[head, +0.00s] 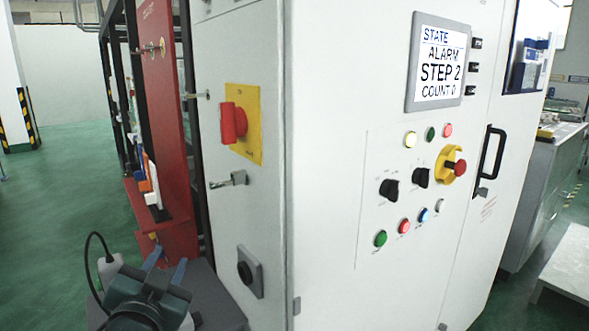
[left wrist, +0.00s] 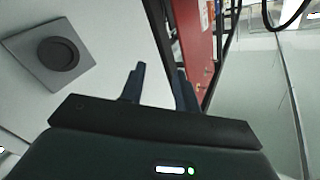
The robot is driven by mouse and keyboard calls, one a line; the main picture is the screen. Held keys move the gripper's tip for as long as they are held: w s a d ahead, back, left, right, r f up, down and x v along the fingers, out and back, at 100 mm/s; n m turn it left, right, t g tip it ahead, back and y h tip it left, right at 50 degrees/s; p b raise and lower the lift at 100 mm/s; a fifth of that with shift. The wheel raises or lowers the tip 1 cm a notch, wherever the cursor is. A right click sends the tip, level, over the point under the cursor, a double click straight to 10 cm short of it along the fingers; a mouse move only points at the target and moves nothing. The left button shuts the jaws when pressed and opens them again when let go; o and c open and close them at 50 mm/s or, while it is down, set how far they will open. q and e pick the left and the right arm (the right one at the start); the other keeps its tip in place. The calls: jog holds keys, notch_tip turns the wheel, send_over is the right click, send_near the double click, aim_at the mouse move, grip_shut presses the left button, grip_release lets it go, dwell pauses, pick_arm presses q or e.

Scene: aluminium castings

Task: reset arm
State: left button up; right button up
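My left gripper (head: 166,270) is low at the left in the head view, in front of the side of a white control cabinet (head: 325,120). In the left wrist view its two fingers (left wrist: 160,85) stand apart with a gap between them, and nothing shows in the gap. The fingertips are close to the cabinet's left side and the red panel (head: 162,100) behind it. My right gripper does not show in either view.
The cabinet carries a screen (head: 438,62) reading "STATE ALARM STEP 2 COUNT 0", a red rotary switch (head: 233,122), several buttons, and a black knob (head: 245,272) near my left gripper. It shows in the left wrist view (left wrist: 58,54). Green floor (head: 75,180) is open at left.

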pick_arm(q)
jog(key=s+f+n+g, duration=0.1)
jog(key=s+f+g, duration=0.35)
jog(key=f, duration=0.35)
jog(key=s+f+n+g, duration=0.1)
jog(key=s+f+g, duration=0.2)
jog(key=s+f, duration=0.45)
jog(key=s+f+n+g+h, duration=0.1)
jog(key=s+f+g, duration=0.75)
jog(key=s, duration=0.65)
jog(key=w+d+f+t+h+p, duration=0.1)
jog(key=w+d+f+t+h, duration=0.2)
jog(key=w+d+f+t, duration=0.3)
jog(key=shift+w+d+f+m+t+h, duration=0.25)
jog(key=shift+d+f+t, duration=0.35)
jog(key=shift+t, duration=0.6)
jog(key=shift+s, duration=0.1)
